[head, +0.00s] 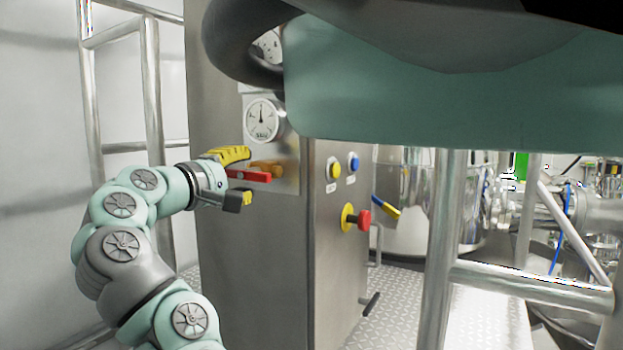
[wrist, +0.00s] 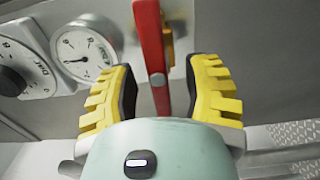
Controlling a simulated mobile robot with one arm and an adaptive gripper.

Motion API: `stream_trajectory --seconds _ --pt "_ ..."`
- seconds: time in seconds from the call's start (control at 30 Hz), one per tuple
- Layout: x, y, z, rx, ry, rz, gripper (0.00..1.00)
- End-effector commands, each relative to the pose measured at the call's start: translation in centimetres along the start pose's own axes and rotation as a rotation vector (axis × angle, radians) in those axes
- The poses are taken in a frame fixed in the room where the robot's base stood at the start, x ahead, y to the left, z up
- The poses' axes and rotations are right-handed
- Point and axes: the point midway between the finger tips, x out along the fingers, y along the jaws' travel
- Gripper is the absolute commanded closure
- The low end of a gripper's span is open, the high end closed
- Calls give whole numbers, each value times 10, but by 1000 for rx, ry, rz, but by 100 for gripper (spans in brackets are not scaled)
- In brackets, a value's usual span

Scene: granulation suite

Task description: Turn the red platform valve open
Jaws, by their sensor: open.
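The red platform valve handle (head: 252,175) sticks out level from the side of a steel cabinet, just below a round gauge. In the wrist view the red handle (wrist: 152,55) runs down the picture between the two yellow-padded fingers. My gripper (head: 238,177) is open, with one finger above and one below the handle. In the wrist view my gripper (wrist: 163,95) shows gaps on both sides of the handle. The handle's near end is hidden behind the gripper body.
A gauge (head: 262,119) sits above the valve. An orange-yellow fitting (head: 266,167) is just behind the handle. The cabinet's right face carries a yellow button (head: 334,171), a blue button (head: 353,163) and a red knob (head: 363,220). Steel railings (head: 152,95) stand at left.

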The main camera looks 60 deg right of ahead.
Motion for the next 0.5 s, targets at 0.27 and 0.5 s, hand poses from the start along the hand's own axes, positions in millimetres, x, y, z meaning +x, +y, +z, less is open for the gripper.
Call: stream_trajectory --seconds 0.27,0.5 --pt "-13 1 -1 0 4 3 52" --pt "-39 1 -4 -1 11 6 52"
